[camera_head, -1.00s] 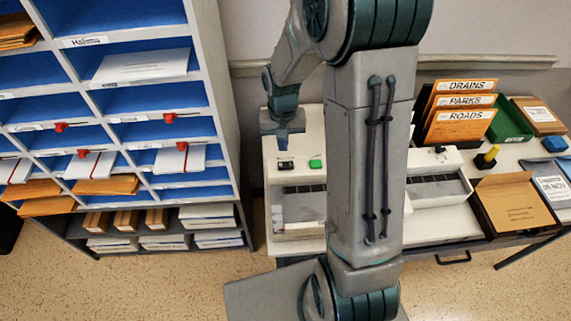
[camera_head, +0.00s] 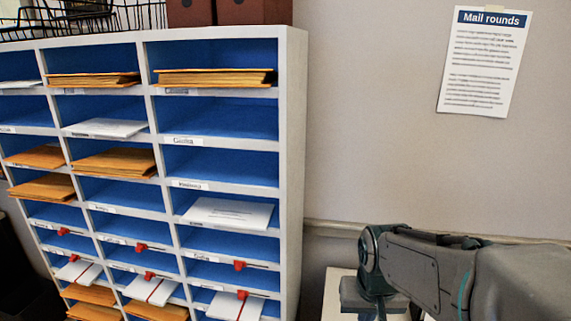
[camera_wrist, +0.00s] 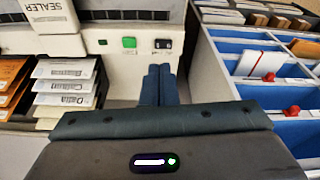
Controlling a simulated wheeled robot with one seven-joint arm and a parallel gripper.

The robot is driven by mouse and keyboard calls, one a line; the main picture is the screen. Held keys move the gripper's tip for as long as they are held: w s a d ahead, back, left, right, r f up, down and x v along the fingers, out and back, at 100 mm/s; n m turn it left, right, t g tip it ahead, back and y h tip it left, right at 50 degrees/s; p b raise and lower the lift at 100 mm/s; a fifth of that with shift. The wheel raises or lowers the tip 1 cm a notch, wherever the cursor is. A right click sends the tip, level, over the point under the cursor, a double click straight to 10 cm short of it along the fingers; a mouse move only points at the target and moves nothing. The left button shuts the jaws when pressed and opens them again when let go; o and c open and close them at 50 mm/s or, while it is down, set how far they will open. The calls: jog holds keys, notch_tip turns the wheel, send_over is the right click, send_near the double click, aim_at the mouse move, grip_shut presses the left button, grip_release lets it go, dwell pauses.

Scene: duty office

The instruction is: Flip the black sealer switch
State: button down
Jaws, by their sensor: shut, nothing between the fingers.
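The black sealer switch (camera_wrist: 163,44) is a small dark rocker on the pale front panel of the sealer (camera_wrist: 195,15), in the upper middle of the wrist view. A green button (camera_wrist: 129,42) sits to its left. My gripper (camera_wrist: 160,70) shows its two dark fingers side by side and shut, with nothing between them. In the picture the fingertips lie just below the switch, with a small strip of panel showing between; the gap in depth is hard to judge. In the head view only a pale corner of the machine (camera_head: 337,292) shows, and the switch is out of view.
The blue pigeonhole shelf (camera_head: 296,150) stands at left in the head view and close on the right (camera_wrist: 225,95) in the wrist view. Stacked envelopes (camera_wrist: 65,85) lie at left of the wrist view. A "Mail rounds" notice (camera_head: 487,60) hangs on the wall.

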jog(key=s+r+t, duration=0.1)
jog(key=s+r, duration=0.2)
jog(key=s, duration=0.4)
jog(key=shift+s+a+r+n, duration=0.15)
jog(key=shift+s+r+n, duration=0.2)
jog(key=shift+s+n, duration=0.05)
jog(key=shift+w+f, duration=0.1)
jog(key=w+d+f+m+b, duration=0.2)
jog(key=w+f+b, duration=0.6)
jog(key=w, duration=0.6)
jog(key=shift+b+x, duration=0.35)
jog(key=shift+x, duration=0.75)
jog(key=shift+s+d+f, duration=0.1)
jog(key=shift+s+d, duration=0.05)
jog(key=x, duration=0.8)
jog(key=s+x, duration=0.1)
jog(key=x, duration=0.3)
jog(key=shift+d+f, duration=0.1)
jog(key=shift+f, duration=0.9)
